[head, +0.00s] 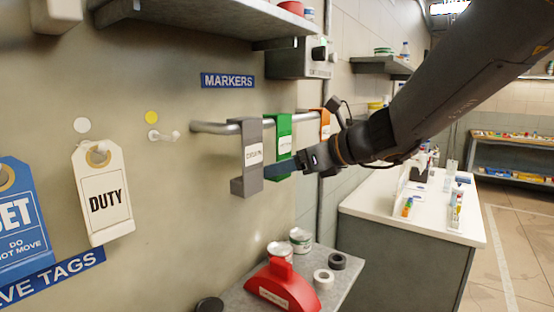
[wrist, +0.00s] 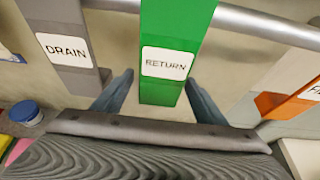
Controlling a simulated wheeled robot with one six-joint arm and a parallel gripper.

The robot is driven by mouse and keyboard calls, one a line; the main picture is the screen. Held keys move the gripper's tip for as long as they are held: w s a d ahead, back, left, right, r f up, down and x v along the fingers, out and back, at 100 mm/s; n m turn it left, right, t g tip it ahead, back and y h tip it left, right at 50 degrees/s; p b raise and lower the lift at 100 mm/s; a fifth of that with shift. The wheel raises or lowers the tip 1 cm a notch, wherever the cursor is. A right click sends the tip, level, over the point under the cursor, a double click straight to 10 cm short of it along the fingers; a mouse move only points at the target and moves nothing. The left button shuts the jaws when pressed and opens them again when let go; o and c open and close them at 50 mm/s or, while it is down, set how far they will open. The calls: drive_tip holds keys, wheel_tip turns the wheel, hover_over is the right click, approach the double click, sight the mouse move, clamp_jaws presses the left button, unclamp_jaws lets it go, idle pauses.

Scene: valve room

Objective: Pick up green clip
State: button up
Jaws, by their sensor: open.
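The green clip (head: 284,134) hangs on the metal rail under the MARKERS sign, between a grey clip (head: 247,155) and an orange clip (head: 325,122). In the wrist view the green clip (wrist: 168,62) carries a white RETURN label. My gripper (wrist: 160,95) is open, with one finger on each side of the green clip's lower part. Clear gaps show between the fingers and the clip. In the head view my gripper (head: 285,170) reaches in from the right at the clip's lower end, and its fingers are partly hard to make out.
The rail (head: 210,127) runs along the wall. The grey DRAIN clip (wrist: 64,45) is close to the left finger; the orange clip (wrist: 290,98) is farther right. Below, a shelf (head: 343,285) holds a red object (head: 282,290), tins and tape rolls. A white counter (head: 400,228) stands right.

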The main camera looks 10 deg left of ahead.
drive_tip(key=c, duration=1.2)
drive_tip(key=shift+o, duration=0.3)
drive_tip(key=shift+r, duration=0.1)
